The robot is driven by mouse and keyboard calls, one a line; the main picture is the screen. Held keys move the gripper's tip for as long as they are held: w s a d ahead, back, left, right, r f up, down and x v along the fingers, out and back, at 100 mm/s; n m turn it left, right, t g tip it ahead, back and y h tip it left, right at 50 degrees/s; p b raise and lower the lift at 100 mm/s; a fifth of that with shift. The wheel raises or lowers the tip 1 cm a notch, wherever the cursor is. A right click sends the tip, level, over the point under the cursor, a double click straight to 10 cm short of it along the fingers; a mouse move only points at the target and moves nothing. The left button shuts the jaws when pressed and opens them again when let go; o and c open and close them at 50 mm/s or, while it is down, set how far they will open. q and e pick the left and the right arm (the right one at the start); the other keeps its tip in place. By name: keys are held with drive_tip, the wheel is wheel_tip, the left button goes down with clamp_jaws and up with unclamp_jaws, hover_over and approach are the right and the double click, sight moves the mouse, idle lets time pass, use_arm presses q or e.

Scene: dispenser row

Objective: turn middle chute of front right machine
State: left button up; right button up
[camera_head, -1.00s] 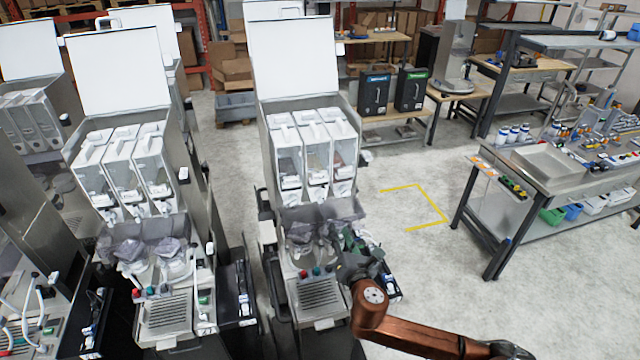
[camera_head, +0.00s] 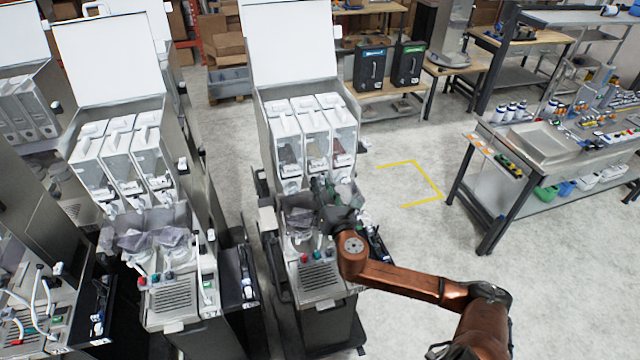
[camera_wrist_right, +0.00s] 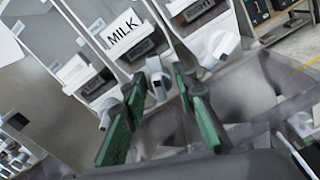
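The front right machine (camera_head: 300,110) stands in the middle of the head view, with three clear-fronted canisters side by side. Its middle canister (camera_head: 316,148) sits above my right gripper (camera_head: 320,183), which hides the middle chute in that view. In the right wrist view the middle canister carries a "MILK" label (camera_wrist_right: 122,28), with its white chute (camera_wrist_right: 155,76) below. The green fingers of my right gripper (camera_wrist_right: 167,74) are apart, one on each side of this chute; contact cannot be told. My left gripper is not in view.
In the wrist view, neighbouring white chutes flank the middle one, at left (camera_wrist_right: 107,111) and right (camera_wrist_right: 217,46). Below are clear mixing bowls (camera_head: 298,222) and a drip grille (camera_head: 318,277). Another machine (camera_head: 125,150) stands left. Floor at right (camera_head: 410,235) is open.

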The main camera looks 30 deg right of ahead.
drive_tip(key=shift+r, duration=0.1)
drive_tip(key=shift+w, duration=0.1)
drive_tip(key=shift+c, duration=1)
drive_tip(key=c, duration=0.5)
drive_tip(key=shift+a, duration=0.25)
clamp_jaws()
drive_tip(key=shift+d, duration=0.15)
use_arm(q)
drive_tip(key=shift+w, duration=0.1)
